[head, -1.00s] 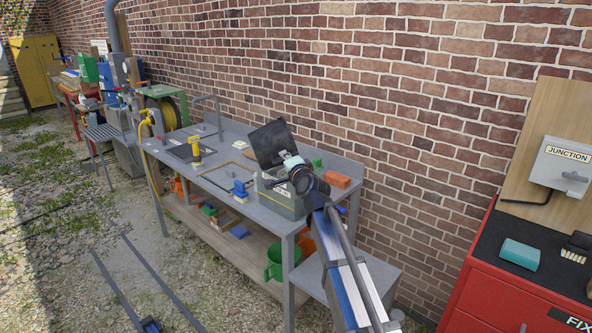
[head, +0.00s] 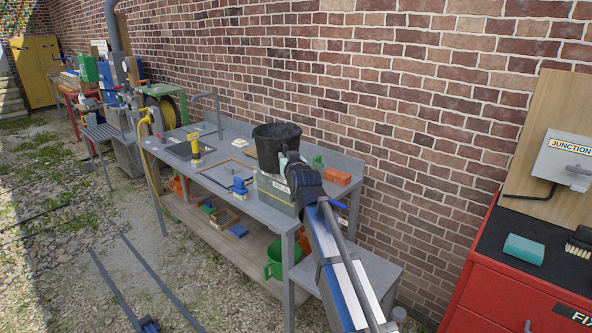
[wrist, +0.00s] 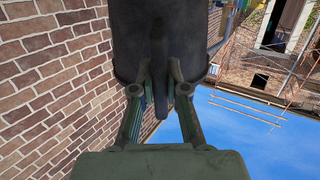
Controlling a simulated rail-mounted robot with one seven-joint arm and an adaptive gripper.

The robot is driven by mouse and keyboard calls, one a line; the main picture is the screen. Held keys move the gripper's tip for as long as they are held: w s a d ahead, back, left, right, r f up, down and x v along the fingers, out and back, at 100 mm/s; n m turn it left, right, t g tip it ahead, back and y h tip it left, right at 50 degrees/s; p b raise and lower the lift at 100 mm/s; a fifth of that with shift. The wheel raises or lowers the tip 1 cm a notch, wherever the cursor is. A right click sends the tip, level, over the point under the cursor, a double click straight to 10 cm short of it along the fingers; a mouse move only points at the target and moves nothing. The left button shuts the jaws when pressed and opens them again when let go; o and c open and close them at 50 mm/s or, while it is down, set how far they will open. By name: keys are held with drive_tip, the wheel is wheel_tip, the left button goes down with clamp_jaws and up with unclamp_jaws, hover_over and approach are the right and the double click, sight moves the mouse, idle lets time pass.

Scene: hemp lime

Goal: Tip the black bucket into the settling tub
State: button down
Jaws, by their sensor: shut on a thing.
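The black bucket (head: 277,145) is upright, or nearly so, above the far right part of the bench, with its dark open mouth showing in the head view. My gripper (head: 290,162) is shut on the bucket's near side. In the wrist view both fingers (wrist: 160,78) close on a dark ridge or handle of the bucket (wrist: 160,35). The grey-green settling tub (head: 275,193) stands on the bench directly below the bucket. The bucket and my arm hide the tub's opening, so its contents cannot be seen. Whether anything is left in the bucket cannot be told.
The grey bench (head: 225,180) carries a yellow tool (head: 195,148), a blue item (head: 239,186) and an orange brick (head: 337,177). A brick wall rises close behind. A red cabinet (head: 515,280) is at the right.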

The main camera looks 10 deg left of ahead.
sight(286, 149)
drive_tip(key=shift+r, duration=0.1)
drive_tip(key=shift+r+p, duration=0.6)
drive_tip(key=shift+r, duration=0.9)
